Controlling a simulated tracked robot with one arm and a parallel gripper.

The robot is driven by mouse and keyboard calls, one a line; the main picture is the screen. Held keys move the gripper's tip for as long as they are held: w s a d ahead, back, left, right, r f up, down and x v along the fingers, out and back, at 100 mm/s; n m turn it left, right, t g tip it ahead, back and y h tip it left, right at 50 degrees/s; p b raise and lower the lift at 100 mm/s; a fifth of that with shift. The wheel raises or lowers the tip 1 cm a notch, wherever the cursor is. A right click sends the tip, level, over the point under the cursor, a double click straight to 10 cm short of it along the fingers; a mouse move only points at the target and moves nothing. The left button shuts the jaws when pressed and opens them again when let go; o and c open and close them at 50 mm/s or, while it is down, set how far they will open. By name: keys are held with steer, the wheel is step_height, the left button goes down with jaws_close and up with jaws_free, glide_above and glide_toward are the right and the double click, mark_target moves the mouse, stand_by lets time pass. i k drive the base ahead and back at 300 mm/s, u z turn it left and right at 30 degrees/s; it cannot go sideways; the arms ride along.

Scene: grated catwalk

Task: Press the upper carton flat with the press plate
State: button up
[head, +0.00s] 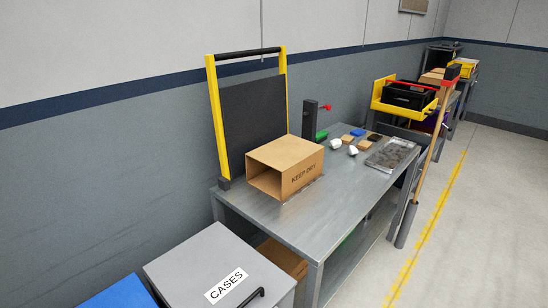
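The upper carton (285,163) is a brown cardboard box marked KEEP DRY, standing full height on a grey metal table (275,214). Its end facing left is open and it looks hollow. The press plate (252,112) is a dark panel in a yellow frame with a black bar (247,53) across the top. It stands raised, nearly upright, at the table's back left edge behind the carton. Another brown carton (284,259) shows partly below the tabletop. My gripper is not in view.
White cups (336,145), small blocks and a grey tray (391,155) lie farther right on the table, by a dark post with a red handle (326,107). A grey CASES bin (215,262) stands front left. A long-handled tool (428,150) leans at the right end. Right floor is clear.

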mark_target(255, 112)
steer(key=i, duration=0.9)
steer(key=u, duration=0.05)
